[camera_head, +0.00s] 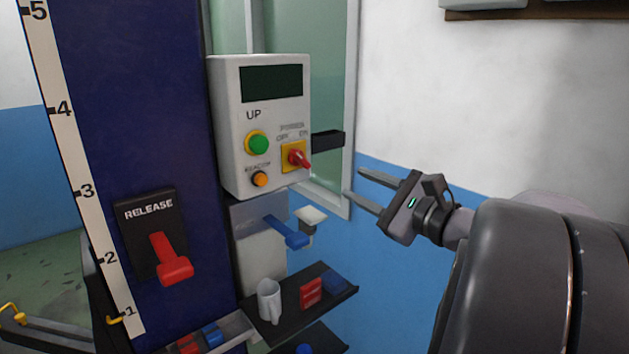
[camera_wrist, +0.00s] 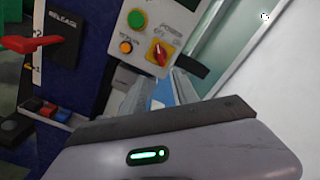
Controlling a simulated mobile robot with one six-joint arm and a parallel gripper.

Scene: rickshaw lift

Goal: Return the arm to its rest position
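My gripper (camera_head: 362,188) is at the right of the head view, in front of the white and blue wall. Its two fingers are spread apart with nothing between them, and they point left towards the control box. The grey control box (camera_head: 228,120) carries a dark display, a green UP button (camera_head: 257,143), an orange button (camera_head: 260,179) and a red rotary switch (camera_head: 299,158). My gripper is apart from the box. In the wrist view, the green button (camera_wrist: 137,19) and the red switch (camera_wrist: 159,53) lie beyond my gripper's body.
A blue column (camera_head: 140,90) bears a red release lever (camera_head: 172,262) and a numbered scale (camera_head: 62,110). A blue lever (camera_head: 287,233) juts out below the box.

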